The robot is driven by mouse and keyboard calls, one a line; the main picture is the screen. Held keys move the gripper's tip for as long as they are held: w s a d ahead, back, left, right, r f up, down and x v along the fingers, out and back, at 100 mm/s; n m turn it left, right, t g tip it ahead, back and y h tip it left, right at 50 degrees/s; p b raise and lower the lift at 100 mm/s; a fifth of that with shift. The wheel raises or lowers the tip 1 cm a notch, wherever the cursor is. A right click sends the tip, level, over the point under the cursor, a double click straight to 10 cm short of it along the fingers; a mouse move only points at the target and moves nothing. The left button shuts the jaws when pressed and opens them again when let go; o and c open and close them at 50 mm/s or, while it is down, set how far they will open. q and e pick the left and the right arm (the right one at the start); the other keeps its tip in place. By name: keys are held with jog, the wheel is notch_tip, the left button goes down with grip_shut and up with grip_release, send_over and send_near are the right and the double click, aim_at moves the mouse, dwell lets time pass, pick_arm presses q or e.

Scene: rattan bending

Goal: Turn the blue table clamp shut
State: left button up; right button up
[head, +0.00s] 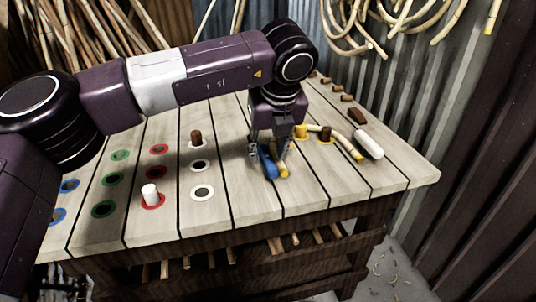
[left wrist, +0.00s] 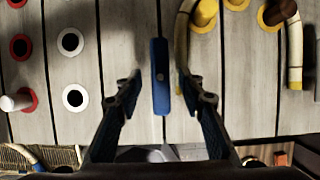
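The blue table clamp (head: 268,166) is a narrow blue bar at the slatted bench's front part. In the left wrist view the clamp (left wrist: 160,82) runs up the picture, with a round pivot at its middle. My left gripper (head: 268,151) points down over it. In the left wrist view my left gripper (left wrist: 159,84) is open, with one finger on each side of the clamp and a visible gap on both sides. The head view partly hides the clamp behind the fingers. A pale rattan cane (left wrist: 182,40) lies close to its right. My right gripper is not in view.
The bench (head: 225,185) has a yellow peg (head: 301,131), brown peg (head: 325,133) and white-handled tool (head: 368,144) on the right. Ringed holes, a white peg (head: 150,192) and another brown peg (head: 196,137) are on the left. A corrugated wall (head: 400,90) stands behind.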

pick_arm(q)
jog(key=shift+w+a+f, duration=0.1)
jog(key=shift+w+f, duration=0.15)
jog(key=shift+f, duration=0.35)
grip_shut()
